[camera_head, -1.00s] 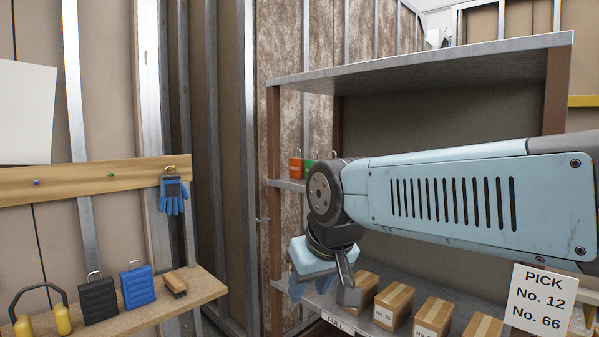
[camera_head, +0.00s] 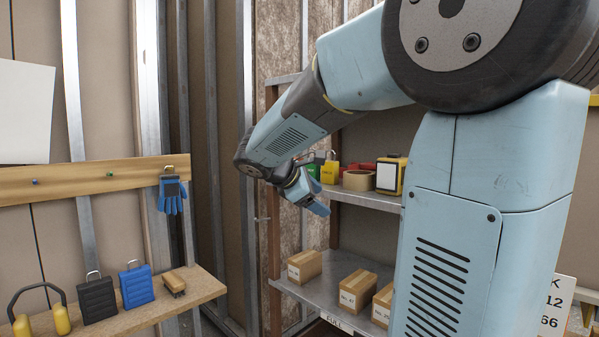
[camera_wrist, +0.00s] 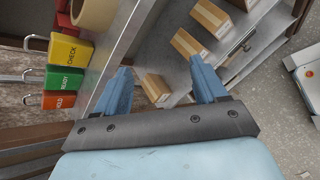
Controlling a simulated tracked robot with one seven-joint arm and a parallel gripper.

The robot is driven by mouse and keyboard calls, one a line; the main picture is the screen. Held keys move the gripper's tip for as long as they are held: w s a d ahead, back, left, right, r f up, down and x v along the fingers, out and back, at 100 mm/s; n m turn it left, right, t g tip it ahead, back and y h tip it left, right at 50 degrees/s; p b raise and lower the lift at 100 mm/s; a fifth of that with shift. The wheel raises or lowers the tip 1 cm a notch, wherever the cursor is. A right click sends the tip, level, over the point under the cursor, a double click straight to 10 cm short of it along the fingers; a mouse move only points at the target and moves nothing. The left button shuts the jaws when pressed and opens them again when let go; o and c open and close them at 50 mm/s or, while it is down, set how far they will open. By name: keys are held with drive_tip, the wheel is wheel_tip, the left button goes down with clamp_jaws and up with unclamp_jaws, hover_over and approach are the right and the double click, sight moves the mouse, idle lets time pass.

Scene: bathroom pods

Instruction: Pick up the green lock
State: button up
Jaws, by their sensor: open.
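The green lock (camera_wrist: 64,79), marked READY, is on the left of the wrist view, between a yellow lock (camera_wrist: 70,52) marked CHECK and a red-orange lock (camera_wrist: 60,100) marked HOLD. In the head view the green lock (camera_head: 313,171) shows partly at the left end of the middle shelf, behind my arm; the red-orange lock is hidden there. My gripper (camera_wrist: 160,66) is open and empty, its blue fingers apart from the locks and to their right in the wrist view. In the head view my gripper (camera_head: 316,199) is just below the green lock, by the shelf edge.
The middle shelf (camera_head: 372,199) also holds a tape roll (camera_head: 357,180) and a yellow-black case (camera_head: 391,175). Several cardboard boxes (camera_head: 357,289) stand on the lower shelf. A brown upright (camera_head: 275,230) bounds the rack's left side. A bench (camera_head: 190,290) with cases is at left.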

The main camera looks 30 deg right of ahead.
drive_tip(key=w+d+r+n+t+h, duration=0.1)
drive_tip(key=w+n+h, duration=0.1)
drive_tip(key=w, duration=0.3)
drive_tip(key=w+d+r+n+h, duration=0.1)
drive_tip(key=w+r+n, duration=0.15)
drive_tip(key=w, duration=0.35)
drive_tip(key=n+t+h, duration=0.2)
drive_tip(key=n+h, duration=0.1)
drive_tip(key=n, duration=0.2)
approach(312, 164)
drive_tip(key=x, duration=0.9)
drive_tip(key=w+x, duration=0.1)
drive_tip(key=x, duration=0.3)
drive_tip(key=shift+w+f, duration=0.15)
drive_tip(key=shift+f, duration=0.05)
drive_tip(key=c, duration=0.7)
